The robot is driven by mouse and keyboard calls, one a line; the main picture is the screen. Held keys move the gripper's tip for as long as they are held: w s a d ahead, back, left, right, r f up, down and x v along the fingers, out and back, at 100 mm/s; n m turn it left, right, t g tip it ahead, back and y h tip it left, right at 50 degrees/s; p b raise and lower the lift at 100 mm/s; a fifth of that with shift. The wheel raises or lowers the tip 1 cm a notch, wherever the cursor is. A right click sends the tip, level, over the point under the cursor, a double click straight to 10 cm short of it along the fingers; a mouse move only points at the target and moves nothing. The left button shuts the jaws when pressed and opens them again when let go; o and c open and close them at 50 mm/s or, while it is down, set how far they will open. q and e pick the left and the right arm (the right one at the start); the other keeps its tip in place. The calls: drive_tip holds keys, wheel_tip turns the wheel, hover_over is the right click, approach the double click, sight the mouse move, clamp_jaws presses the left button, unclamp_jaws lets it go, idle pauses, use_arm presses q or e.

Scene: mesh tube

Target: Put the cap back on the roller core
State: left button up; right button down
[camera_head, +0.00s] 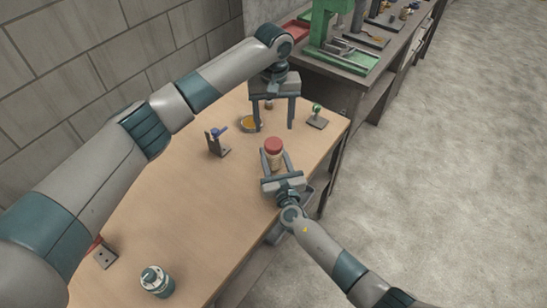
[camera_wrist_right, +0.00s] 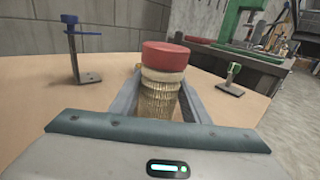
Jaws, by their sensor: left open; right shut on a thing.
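The roller core (camera_wrist_right: 159,103) is a brass-coloured mesh tube with a cream band near its top. My right gripper (camera_head: 275,157) is shut on it and holds it upright near the table's right edge. The red cap (camera_wrist_right: 167,56) sits on top of the core, above the cream band; it also shows in the head view (camera_head: 273,145). I cannot tell whether it is fully seated. My left gripper (camera_head: 274,127) is open and empty, fingers pointing down, farther back over the table and apart from the cap. The core's lower end is hidden by my right gripper.
On the wooden table (camera_head: 180,215) stand a blue-clamped stand (camera_head: 217,144), a yellow dish (camera_head: 250,123), a green-knobbed stand (camera_head: 317,117) and a teal canister (camera_head: 156,281). A bench with a green press (camera_head: 322,28) is behind. The table's middle is clear.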

sight(274, 143)
use_arm(q)
drive_tip(key=n, duration=0.4)
drive_tip(key=shift+n, duration=0.4)
drive_tip(key=shift+f, duration=4)
drive_tip(key=shift+c, duration=0.5)
